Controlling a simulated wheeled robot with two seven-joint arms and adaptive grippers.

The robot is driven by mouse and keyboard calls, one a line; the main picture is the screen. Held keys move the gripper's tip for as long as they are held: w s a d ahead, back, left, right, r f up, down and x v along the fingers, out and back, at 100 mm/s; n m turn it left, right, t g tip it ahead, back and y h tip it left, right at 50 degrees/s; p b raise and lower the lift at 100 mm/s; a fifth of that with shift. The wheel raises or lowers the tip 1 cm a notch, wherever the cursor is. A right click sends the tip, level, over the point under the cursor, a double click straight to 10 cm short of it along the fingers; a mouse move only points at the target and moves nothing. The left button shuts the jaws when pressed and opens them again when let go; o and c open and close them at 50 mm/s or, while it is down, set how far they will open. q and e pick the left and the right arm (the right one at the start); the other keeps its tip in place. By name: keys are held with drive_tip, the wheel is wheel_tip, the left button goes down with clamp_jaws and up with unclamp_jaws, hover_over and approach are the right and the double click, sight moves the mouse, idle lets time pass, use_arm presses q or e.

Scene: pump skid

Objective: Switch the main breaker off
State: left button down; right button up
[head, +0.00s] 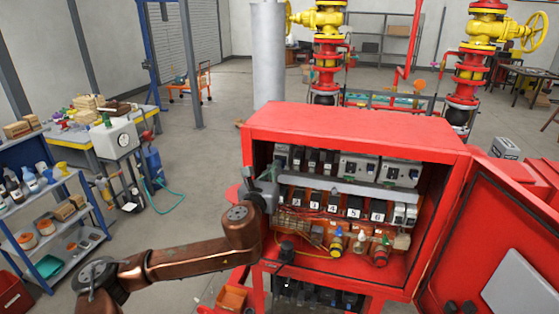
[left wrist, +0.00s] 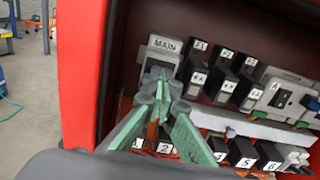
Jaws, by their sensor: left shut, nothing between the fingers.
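The main breaker (left wrist: 165,46), a grey-white block labelled MAIN, is at the upper left inside the red cabinet (head: 350,128). It also shows in the head view (head: 282,152), small and partly behind my gripper. My left gripper (head: 270,178) reaches in at the cabinet's left edge. In the left wrist view its green fingers (left wrist: 158,82) are shut and empty, with the tips just in front of the lower part of the main breaker. They hide its lever, so I cannot tell its position or whether they touch it. My right gripper is not in view.
Smaller numbered breakers (left wrist: 222,85) sit right of the main one, with another labelled row (head: 330,203) below. The cabinet door (head: 500,225) stands open to the right. The cabinet's red left wall (left wrist: 80,70) is close beside my left gripper.

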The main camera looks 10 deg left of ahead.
use_arm(q)
drive_tip(key=s+p, duration=0.2)
drive_tip(key=s, duration=0.4)
drive_tip(key=shift+s+r, duration=0.2)
drive_tip(key=shift+r, duration=0.05)
drive_tip(key=shift+a, duration=0.1)
